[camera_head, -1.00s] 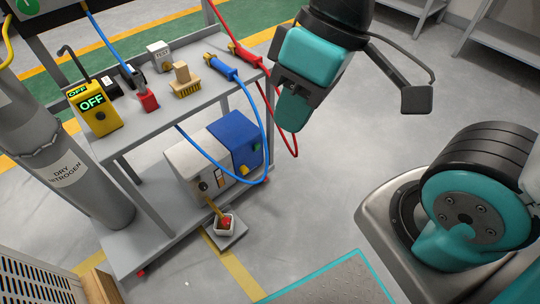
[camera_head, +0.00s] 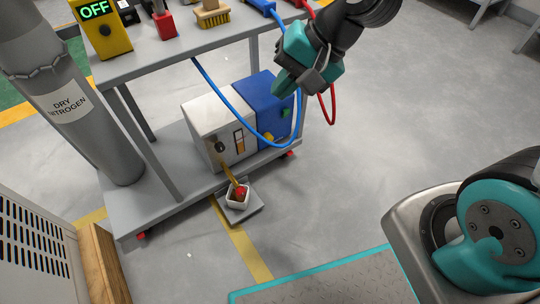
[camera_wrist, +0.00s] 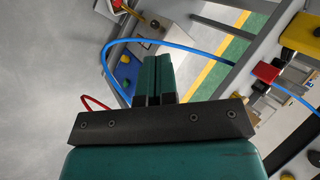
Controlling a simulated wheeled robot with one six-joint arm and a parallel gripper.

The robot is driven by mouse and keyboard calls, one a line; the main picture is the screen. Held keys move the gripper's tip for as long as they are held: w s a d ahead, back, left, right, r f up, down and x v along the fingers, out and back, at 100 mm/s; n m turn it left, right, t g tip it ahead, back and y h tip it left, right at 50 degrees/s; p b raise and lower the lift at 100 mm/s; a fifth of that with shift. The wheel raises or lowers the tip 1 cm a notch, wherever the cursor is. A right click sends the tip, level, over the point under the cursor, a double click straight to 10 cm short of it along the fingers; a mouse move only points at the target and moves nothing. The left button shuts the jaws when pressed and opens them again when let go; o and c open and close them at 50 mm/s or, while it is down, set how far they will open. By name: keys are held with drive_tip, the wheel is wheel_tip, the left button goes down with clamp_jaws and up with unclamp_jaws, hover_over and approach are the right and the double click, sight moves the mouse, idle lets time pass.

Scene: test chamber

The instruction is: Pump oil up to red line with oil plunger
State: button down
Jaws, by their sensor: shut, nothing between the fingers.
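On the cart's lower shelf stands a white box (camera_head: 208,122) with a dark round fitting and a narrow amber gauge window (camera_head: 239,141) on its front. I take the rod and knob as the oil plunger. The red line and oil level are too small to read. My gripper (camera_head: 280,86) is shut and empty, above and right of the blue box. In the wrist view the shut fingers (camera_wrist: 153,75) point toward the boxes; the red knob (camera_wrist: 117,5) is at the top edge.
A blue box (camera_head: 270,105) adjoins the white one. A blue cable (camera_head: 225,101) loops down past both boxes, near my gripper; a red cable (camera_head: 333,105) hangs beyond. The upper shelf (camera_head: 170,55) overhangs. A grey cylinder (camera_head: 75,105) stands left.

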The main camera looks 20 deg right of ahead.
sight(268, 138)
drive_tip(key=w+d+f+m+t+b, duration=0.2)
drive_tip(key=f+m+b, duration=0.5)
drive_tip(key=f, duration=0.8)
drive_tip(key=w+d+f+m+t+b, duration=0.1)
drive_tip(key=w+d+f+m+b, duration=0.3)
drive_tip(key=f, duration=1.1)
drive_tip(key=w+d+f+m+t+h+b, duration=0.1)
drive_tip(key=w+d+f+m+t+b, duration=0.1)
drive_tip(key=w+f+m+b, duration=0.4)
wheel_tip(268, 138, down, 10)
drive_tip(key=d+m+b, duration=0.1)
drive_tip(key=m+b, duration=0.3)
drive_tip(key=shift+r+t, duration=0.25)
drive_tip(key=shift+t, duration=0.05)
drive_tip(key=w+a, duration=0.2)
drive_tip(key=w, duration=0.6)
drive_tip(key=shift+a, duration=0.35)
drive_tip(key=shift+w, duration=0.25)
drive_tip(key=shift+w+a+p, duration=0.15)
drive_tip(key=shift+w+p, duration=0.1)
drive_tip(key=shift+p, duration=0.2)
